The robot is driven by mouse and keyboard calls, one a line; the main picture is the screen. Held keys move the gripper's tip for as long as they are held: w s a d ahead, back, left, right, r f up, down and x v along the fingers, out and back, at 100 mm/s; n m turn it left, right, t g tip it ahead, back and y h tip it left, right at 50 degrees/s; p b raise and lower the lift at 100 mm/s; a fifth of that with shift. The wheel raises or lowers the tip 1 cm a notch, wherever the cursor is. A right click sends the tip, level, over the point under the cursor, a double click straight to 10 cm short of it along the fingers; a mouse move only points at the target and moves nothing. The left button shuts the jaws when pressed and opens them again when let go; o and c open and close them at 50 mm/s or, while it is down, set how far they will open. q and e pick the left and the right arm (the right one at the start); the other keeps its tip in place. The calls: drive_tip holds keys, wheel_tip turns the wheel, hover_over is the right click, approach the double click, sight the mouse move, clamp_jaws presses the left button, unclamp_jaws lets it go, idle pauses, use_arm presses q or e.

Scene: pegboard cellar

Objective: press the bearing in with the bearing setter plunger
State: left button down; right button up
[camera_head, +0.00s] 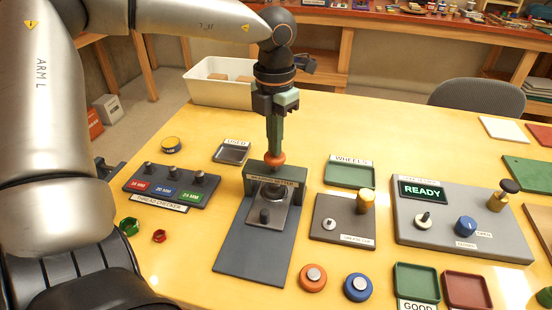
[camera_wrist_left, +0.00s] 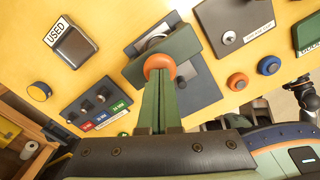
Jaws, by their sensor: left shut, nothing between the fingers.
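The bearing setter (camera_head: 289,179) is a dark green bridge over a grey plate on a dark base (camera_head: 252,252). Its plunger has an orange round knob (camera_head: 274,159) on top. My left gripper (camera_head: 275,150) points straight down over it, its green fingers shut and empty. The fingertips are at the top of the knob and look to touch it. In the wrist view the knob (camera_wrist_left: 159,65) sits at the fingertips (camera_wrist_left: 159,80), in front of the bridge (camera_wrist_left: 180,45). The bearing under the plunger cannot be made out. My right gripper is not in view.
An orange wheel (camera_head: 313,278) and a blue wheel (camera_head: 358,287) lie at the front. The thread checker (camera_head: 170,187) stands left, the WHEELS tray (camera_head: 350,174) right. Beyond is a grey panel reading READY (camera_head: 423,190). A white bin (camera_head: 203,92) stands behind.

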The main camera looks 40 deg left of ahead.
use_arm(q)
drive_tip(key=shift+f, duration=0.4)
drive_tip(key=shift+f+b, duration=0.6)
drive_tip(key=shift+b, duration=0.2)
drive_tip(key=shift+r, duration=0.15)
drive_tip(key=shift+r+p, duration=0.25)
drive_tip(key=shift+p, duration=0.05)
drive_tip(key=shift+r+p, duration=1.3)
drive_tip(key=shift+r, duration=0.85)
drive_tip(key=shift+r+p, duration=0.35)
drive_tip(key=shift+r, duration=0.2)
